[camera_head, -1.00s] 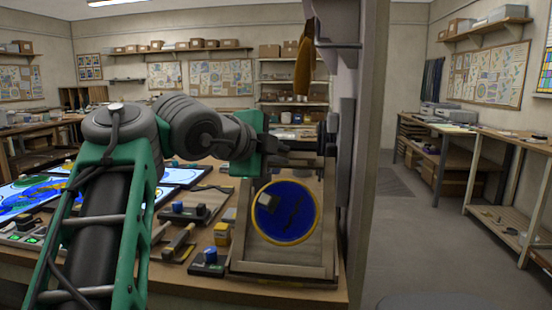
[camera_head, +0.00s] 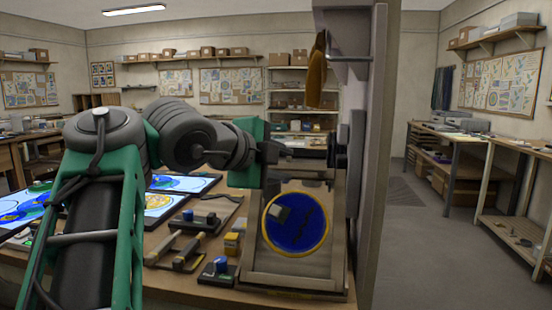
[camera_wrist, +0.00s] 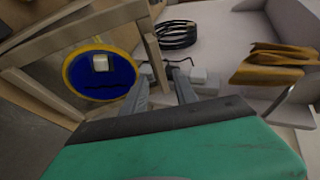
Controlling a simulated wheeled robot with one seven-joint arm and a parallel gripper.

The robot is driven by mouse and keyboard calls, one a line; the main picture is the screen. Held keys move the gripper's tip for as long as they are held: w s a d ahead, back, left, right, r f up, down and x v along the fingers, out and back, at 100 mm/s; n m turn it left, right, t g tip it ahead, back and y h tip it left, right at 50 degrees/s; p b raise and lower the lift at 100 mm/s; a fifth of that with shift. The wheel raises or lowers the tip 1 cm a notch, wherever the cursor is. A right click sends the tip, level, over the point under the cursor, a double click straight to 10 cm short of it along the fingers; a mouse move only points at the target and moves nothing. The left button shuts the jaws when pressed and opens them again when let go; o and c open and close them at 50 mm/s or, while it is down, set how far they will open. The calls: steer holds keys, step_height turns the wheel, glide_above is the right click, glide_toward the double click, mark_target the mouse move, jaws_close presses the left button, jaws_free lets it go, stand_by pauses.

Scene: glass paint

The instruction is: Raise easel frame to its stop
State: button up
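The wooden easel frame (camera_head: 342,240) stands tilted at the right end of the workbench. It carries a round blue glass disc (camera_head: 297,226) with a yellow rim, which also shows in the wrist view (camera_wrist: 100,78). A small pale block (camera_wrist: 100,62) lies on the disc. My gripper (camera_head: 328,150) is at the upper right of the easel. In the wrist view its two fingers (camera_wrist: 160,72) stand apart, with the end of the frame's side bar (camera_wrist: 154,52) between their tips. I cannot tell whether they press on the bar.
A grey upright panel (camera_head: 378,150) stands close right of the easel, with an orange-brown item (camera_head: 317,72) hanging beside it. Tools and small bottles (camera_head: 220,265) lie left of the easel. A coiled black cable (camera_wrist: 178,34) is near the fingers. Floor at right is clear.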

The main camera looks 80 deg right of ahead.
steer(key=p+v, duration=0.1)
steer(key=v, duration=0.3)
steer(key=shift+w+a, duration=0.15)
steer(key=shift+a, duration=0.1)
